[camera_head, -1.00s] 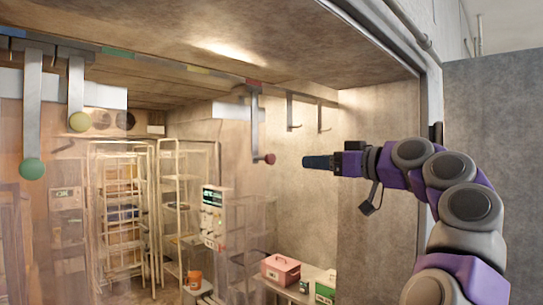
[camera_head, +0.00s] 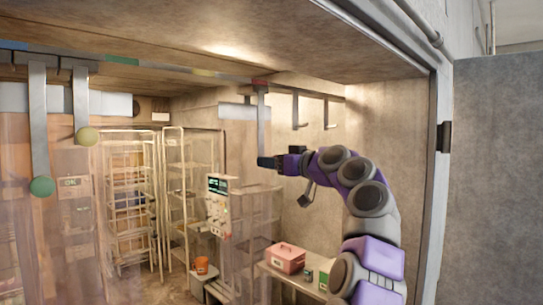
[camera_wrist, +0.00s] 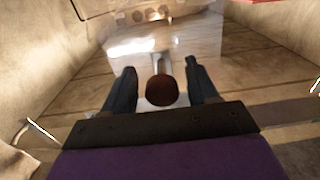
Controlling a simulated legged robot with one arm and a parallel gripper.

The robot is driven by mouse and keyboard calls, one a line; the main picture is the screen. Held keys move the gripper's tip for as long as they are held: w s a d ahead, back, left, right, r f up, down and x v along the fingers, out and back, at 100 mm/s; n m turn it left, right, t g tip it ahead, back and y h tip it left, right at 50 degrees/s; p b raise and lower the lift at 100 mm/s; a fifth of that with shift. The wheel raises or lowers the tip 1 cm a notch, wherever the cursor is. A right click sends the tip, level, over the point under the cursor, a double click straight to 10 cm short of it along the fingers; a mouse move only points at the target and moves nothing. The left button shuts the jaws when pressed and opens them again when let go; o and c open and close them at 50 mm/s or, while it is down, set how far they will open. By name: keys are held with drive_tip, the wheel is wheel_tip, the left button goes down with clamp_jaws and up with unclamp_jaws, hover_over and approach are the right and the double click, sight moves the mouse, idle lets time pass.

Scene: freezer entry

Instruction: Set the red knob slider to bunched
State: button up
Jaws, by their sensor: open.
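The red knob (camera_wrist: 161,90) shows dark and round in the wrist view, between the two fingers of my gripper (camera_wrist: 160,68). The fingers are open, with a gap visible on each side of the knob. In the head view my gripper (camera_head: 266,162) is at the lower end of the red slider's grey hanging strip (camera_head: 261,118), and it hides the knob. A red marker (camera_head: 260,83) sits on the rail above the strip. The strip hangs straight down.
A green knob (camera_head: 42,187) and a yellow knob (camera_head: 87,136) hang on strips at the left. Empty hooks (camera_head: 297,112) are on the rail to the right. A pink box (camera_head: 286,258) stands on a bench below. The door frame (camera_head: 437,170) is right of my arm.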

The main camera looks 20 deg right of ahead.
drive_tip(key=shift+w+a, duration=0.1)
drive_tip(key=shift+w, duration=0.4)
clamp_jaws()
idle(0.4)
